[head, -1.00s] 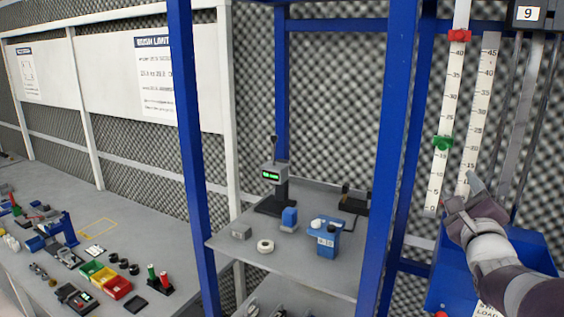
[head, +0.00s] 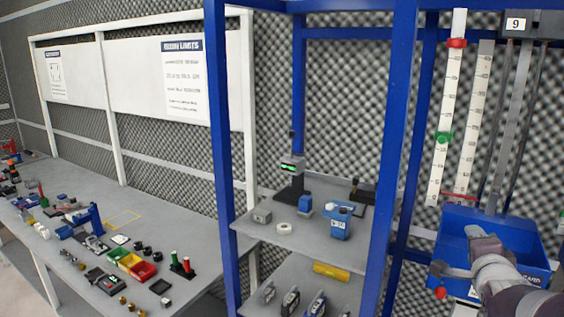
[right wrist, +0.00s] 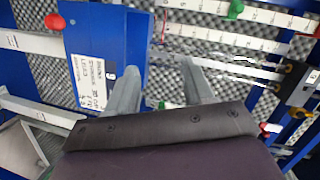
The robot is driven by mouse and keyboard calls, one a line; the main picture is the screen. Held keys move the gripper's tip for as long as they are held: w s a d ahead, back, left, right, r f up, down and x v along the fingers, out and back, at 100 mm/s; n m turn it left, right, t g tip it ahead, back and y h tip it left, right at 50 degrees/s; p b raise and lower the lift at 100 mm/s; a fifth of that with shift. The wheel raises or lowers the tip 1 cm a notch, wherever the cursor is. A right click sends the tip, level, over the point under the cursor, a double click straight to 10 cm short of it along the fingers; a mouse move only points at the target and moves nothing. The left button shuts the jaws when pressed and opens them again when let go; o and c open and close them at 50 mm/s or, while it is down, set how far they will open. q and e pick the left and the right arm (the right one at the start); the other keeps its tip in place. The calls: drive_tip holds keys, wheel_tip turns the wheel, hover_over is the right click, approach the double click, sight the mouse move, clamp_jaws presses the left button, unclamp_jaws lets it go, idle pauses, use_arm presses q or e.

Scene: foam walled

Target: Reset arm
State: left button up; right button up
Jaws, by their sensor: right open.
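My right gripper (head: 458,252) is in the lower right of the head view, in front of the blue tray (head: 535,250) under the scale strips. Its jaws are open. In the right wrist view, the two grey fingers of the right gripper (right wrist: 160,85) stand apart with nothing between them. Behind them that view shows a blue surface with a white label (right wrist: 88,68). I cannot tell whether the fingers touch the tray. My left gripper is in neither view.
Blue posts (head: 397,150) frame a grey shelf (head: 335,258) holding small devices. Left of it, a long bench (head: 75,250) carries bins and many small parts. Two scale strips with a red marker (head: 457,43) and a green marker (head: 444,137) hang above the tray. A red knob (head: 440,293) shows below.

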drive_tip(key=s+a+f+n+g+y, duration=0.1)
drive_tip(key=s+a+f+n+g, duration=0.35)
drive_tip(key=f, duration=0.35)
drive_tip(key=s+a+f+n+g+y, duration=0.2)
drive_tip(key=s+a+f+n+g, duration=0.15)
drive_tip(key=f+n, duration=0.35)
drive_tip(key=s+a+f+n+g+y+b, duration=0.2)
drive_tip(key=s+a+f+n+g, duration=0.3)
drive_tip(key=s+a+f, duration=0.6)
drive_tip(key=s+a+n, duration=0.1)
drive_tip(key=s+n, duration=0.1)
drive_tip(key=shift+s+a+n+b, duration=0.3)
drive_tip(key=shift+a+n, duration=0.05)
drive_tip(key=shift+a, duration=0.05)
